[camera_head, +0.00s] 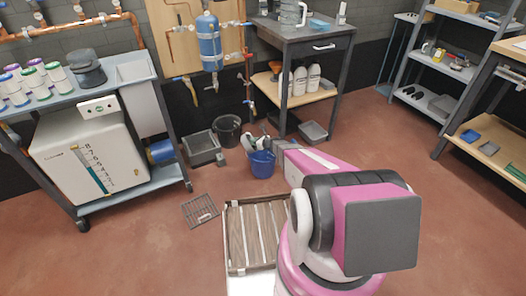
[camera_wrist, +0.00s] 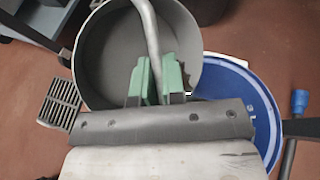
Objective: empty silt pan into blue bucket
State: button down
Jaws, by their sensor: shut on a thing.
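My gripper (camera_wrist: 152,85) has green fingers and is shut on the thin handle of a grey round silt pan (camera_wrist: 100,55). In the wrist view the pan's open mouth faces the camera, and its visible inside looks plain grey. The blue bucket (camera_wrist: 262,112) is below and to the right, partly covered by the pan and my gripper. In the head view the blue bucket (camera_head: 262,165) stands on the floor just beyond my arm. The pan is small and hard to make out there. I cannot tell whether it touches the bucket.
A dark bucket (camera_head: 227,131) and a grey square basin (camera_head: 201,148) stand behind and left of the blue bucket. A floor grate (camera_head: 200,210) lies at front left. A workbench (camera_head: 302,33) stands behind. Open red floor lies to the right.

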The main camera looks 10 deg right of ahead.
jog(key=shift+d+r+m+t+y, duration=0.2)
jog(key=shift+d+m+t+y, duration=0.3)
jog(key=shift+d+m+y, duration=0.45)
dwell(1.4)
jog(key=shift+s+d+m+t+y+b, duration=0.15)
jog(key=shift+d+m+t+y+b, duration=0.3)
jog(key=shift+d+y, duration=0.65)
dwell(0.7)
jog(key=shift+d+h, duration=0.1)
jog(key=shift+h, duration=0.15)
